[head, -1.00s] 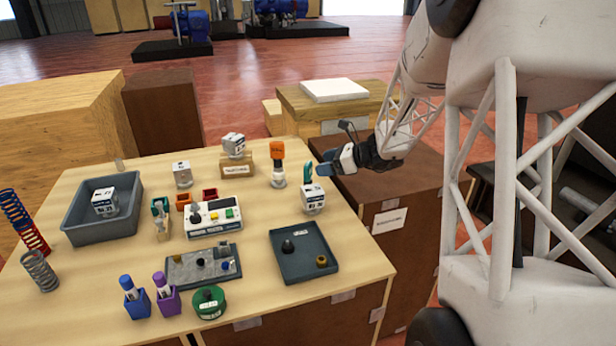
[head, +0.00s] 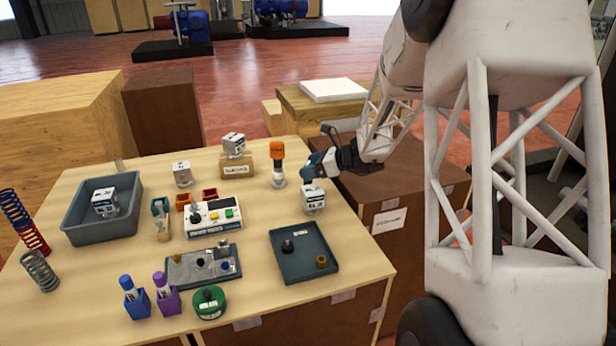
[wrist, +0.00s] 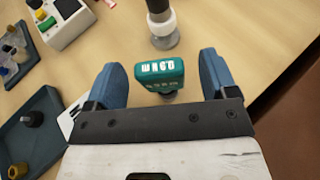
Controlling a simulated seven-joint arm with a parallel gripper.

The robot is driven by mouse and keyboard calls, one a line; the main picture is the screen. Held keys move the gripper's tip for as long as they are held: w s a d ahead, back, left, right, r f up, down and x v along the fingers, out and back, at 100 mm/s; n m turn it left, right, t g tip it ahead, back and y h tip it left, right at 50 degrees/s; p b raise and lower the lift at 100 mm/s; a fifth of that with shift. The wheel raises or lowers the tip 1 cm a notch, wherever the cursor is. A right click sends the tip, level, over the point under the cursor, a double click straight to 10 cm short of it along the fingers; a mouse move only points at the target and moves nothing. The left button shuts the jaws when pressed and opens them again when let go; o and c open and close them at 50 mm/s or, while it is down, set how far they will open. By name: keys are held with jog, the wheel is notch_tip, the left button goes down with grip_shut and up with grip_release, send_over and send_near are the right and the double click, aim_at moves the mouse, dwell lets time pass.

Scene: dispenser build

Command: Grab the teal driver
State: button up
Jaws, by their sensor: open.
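The teal driver (wrist: 160,74) shows in the wrist view as a teal block with white lettering on its face. It is between the two blue fingers of my gripper (wrist: 161,82), with a visible gap on each side. The fingers are spread open and do not appear to touch it. In the head view my gripper (head: 308,169) is over the table's right edge, behind the white lettered cube (head: 313,199). There the gripper hides the teal driver.
An orange-topped tool (head: 277,163) on a clear base stands just left of my gripper. A dark tray (head: 290,273) with small knobs lies nearer. A white control box (head: 213,220) and grey bin (head: 75,222) are farther left. A brown cabinet (head: 405,200) adjoins the right edge.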

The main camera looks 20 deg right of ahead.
jog(key=shift+w+a+f, duration=0.2)
jog(key=shift+w+a, duration=0.1)
jog(key=shift+a, duration=0.1)
jog(key=c, duration=1.1)
